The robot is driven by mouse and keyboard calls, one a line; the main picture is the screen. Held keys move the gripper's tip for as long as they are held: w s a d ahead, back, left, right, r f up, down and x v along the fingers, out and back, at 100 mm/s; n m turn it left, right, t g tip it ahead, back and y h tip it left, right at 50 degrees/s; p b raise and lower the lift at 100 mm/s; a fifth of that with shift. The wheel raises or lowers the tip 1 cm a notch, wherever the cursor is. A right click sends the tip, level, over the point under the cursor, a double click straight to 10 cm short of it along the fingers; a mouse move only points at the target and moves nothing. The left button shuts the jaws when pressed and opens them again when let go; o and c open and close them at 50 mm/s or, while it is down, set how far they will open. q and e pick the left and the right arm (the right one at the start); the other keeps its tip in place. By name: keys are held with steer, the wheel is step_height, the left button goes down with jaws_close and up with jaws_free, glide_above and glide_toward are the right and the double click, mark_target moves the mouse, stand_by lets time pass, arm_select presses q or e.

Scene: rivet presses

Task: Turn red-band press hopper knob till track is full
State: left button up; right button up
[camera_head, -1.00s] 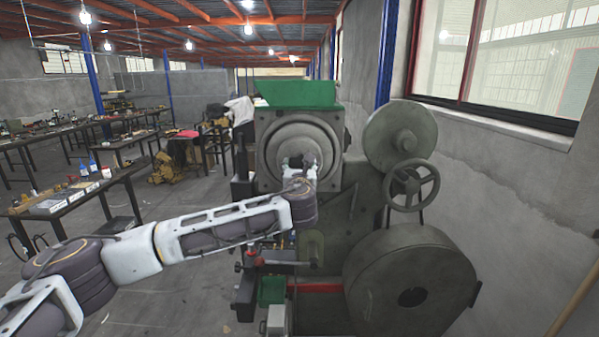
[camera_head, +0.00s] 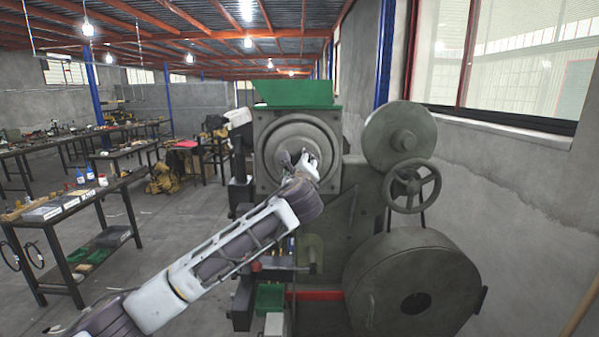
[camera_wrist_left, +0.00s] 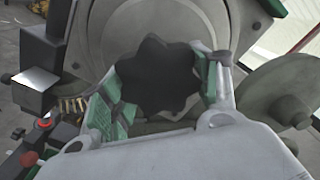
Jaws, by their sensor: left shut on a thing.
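The press (camera_head: 345,210) with a red band (camera_head: 318,295) at its base stands in front of me. A green hopper (camera_head: 293,93) sits on top, above a round grey drum face (camera_head: 268,150). In the left wrist view a dark, lobed hopper knob (camera_wrist_left: 158,72) lies between my left gripper's green-padded fingers, which are shut on it from both sides. In the head view my left gripper (camera_head: 298,160) is at the middle of the drum face and hides most of the knob. Small brass-coloured pieces (camera_wrist_left: 70,105) show in the left wrist view. My right gripper is out of view.
A handwheel (camera_head: 412,186) and a large round grey housing (camera_head: 415,285) are at the press's right, near the wall. A green bin (camera_head: 270,297) sits low at the front. A worktable (camera_head: 60,212) stands at left, with open floor between.

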arm_select(q)
steer(key=shift+n+b, duration=0.3)
steer(key=shift+n, duration=0.9)
steer(key=o, duration=1.1)
steer(key=shift+c, duration=0.2)
steer(key=shift+s, duration=0.15)
steer(key=s, duration=1.1)
steer(key=shift+s, duration=0.35)
